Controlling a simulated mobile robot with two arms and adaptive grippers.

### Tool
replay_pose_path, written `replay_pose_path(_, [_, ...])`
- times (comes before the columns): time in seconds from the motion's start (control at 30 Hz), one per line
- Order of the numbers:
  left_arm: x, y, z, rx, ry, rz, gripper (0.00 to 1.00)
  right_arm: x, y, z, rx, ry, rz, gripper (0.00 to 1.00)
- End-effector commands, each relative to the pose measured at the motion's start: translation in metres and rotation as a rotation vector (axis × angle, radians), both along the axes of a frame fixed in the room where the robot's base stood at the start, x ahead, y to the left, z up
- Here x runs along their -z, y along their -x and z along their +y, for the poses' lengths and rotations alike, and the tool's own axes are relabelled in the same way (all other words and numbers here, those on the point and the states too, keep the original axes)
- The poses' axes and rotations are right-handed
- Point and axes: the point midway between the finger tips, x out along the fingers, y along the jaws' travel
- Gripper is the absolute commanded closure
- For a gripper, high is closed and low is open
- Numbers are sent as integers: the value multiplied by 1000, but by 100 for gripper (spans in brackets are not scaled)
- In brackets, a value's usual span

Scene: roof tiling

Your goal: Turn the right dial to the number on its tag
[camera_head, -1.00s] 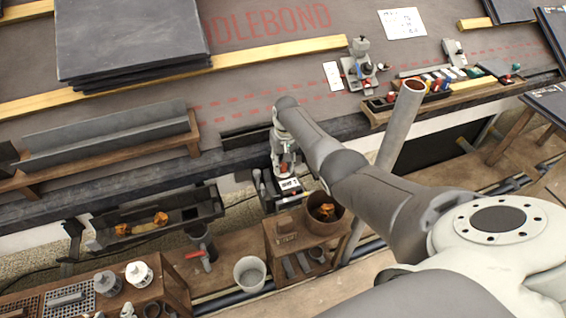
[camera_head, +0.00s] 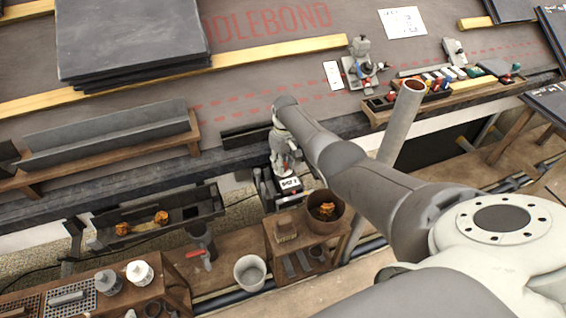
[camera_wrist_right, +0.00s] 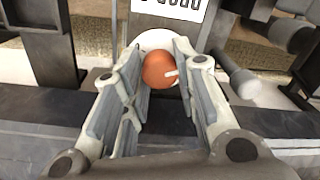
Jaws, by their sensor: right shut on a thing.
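In the right wrist view an orange-red round dial knob (camera_wrist_right: 158,70) with a short white mark sits on a white round plate (camera_wrist_right: 152,40). My right gripper (camera_wrist_right: 160,58) has its two fingers on either side of the knob, shut on it. A white tag (camera_wrist_right: 172,8) with dark characters lies just above, cut off by the picture's top edge, so its number cannot be read. In the head view the right gripper (camera_head: 284,166) is at the roof's lower edge, above the white label (camera_head: 290,183). The knob is hidden there. My left gripper is not in view.
A dark gutter trough (camera_head: 160,215) with orange pieces hangs to the left. A brown bucket (camera_head: 326,208), a white bucket (camera_head: 249,272) and a wooden bench (camera_head: 150,285) stand below. A grey pipe (camera_head: 403,118) rises to the right. Slates (camera_head: 130,40) lie on the roof.

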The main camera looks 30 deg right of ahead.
Motion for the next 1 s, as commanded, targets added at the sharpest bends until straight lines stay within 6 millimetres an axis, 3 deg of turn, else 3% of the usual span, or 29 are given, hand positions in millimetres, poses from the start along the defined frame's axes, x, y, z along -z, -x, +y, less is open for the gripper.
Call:
replay_pose_path(0.2, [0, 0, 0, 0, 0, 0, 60, -1, -1, 0, 1, 0, -4, 97])
replay_pose_path(0.23, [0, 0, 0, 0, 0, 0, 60, -1, -1, 0, 1, 0, -4, 69])
replay_pose_path(0.4, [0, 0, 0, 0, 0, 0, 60, -1, -1, 0, 2, 1, -3, 51])
replay_pose_path(0.77, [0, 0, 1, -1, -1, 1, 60, -2, -1, -1, 2, 1, -4, 51])
replay_pose_path(1.0, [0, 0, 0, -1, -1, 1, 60, -17, -2, -1, 2, 0, -7, 51])
